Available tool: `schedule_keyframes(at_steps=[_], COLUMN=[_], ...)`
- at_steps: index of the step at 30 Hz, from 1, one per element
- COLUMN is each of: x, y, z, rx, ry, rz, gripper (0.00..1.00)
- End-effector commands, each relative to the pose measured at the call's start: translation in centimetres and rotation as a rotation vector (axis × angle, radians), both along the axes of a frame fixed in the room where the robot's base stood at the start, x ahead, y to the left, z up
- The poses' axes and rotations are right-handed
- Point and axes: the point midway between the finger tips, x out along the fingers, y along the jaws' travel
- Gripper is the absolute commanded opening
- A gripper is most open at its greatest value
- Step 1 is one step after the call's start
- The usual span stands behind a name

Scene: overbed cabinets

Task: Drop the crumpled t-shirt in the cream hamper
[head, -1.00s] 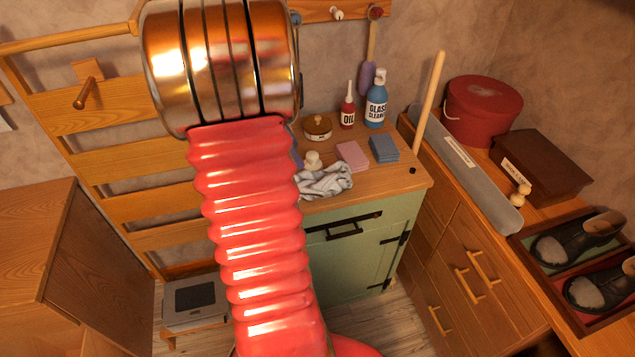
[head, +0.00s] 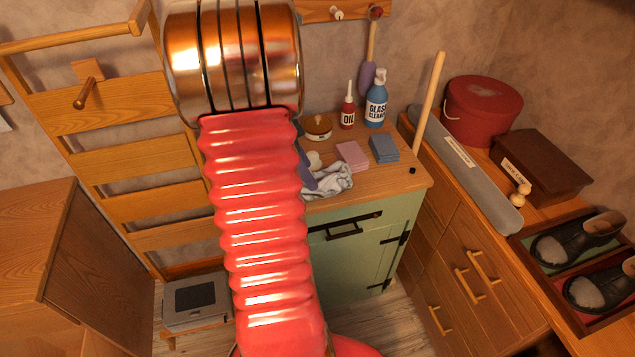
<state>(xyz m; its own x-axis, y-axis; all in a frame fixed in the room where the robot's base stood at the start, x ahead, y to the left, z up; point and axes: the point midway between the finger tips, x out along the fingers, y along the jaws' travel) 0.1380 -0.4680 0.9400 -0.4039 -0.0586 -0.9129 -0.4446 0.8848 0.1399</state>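The crumpled t-shirt (head: 333,181), a pale grey-and-white cloth, lies bunched near the front edge of the wooden top of the green cabinet. Its left side is hidden by my red ribbed arm. A grey-blue sliver (head: 308,178) at the arm's right edge, beside the cloth, may be part of my gripper; the fingertips are hidden, so I cannot tell whether it is open or touching the cloth. I see no cream hamper in this view.
Behind the cloth stand a round wooden tin (head: 318,128), a red oil bottle (head: 348,112) and a blue glass cleaner bottle (head: 376,105). Pink (head: 352,155) and blue sponges (head: 384,148) lie beside it. A wooden stick (head: 430,100) rises at the cabinet's right.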

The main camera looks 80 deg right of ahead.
Motion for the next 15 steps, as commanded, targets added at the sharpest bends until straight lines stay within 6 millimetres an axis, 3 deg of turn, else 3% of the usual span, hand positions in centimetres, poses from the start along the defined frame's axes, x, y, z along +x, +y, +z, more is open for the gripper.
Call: schedule_keyframes(at_steps=[7, 15], x=[-1.5, -1.8], y=[-0.1, -0.2], z=[-2.9, -3.4], rx=[0.002, 0.000], ry=[0.002, 0.000], rz=[-0.002, -0.001], gripper=[0.67, 0.67])
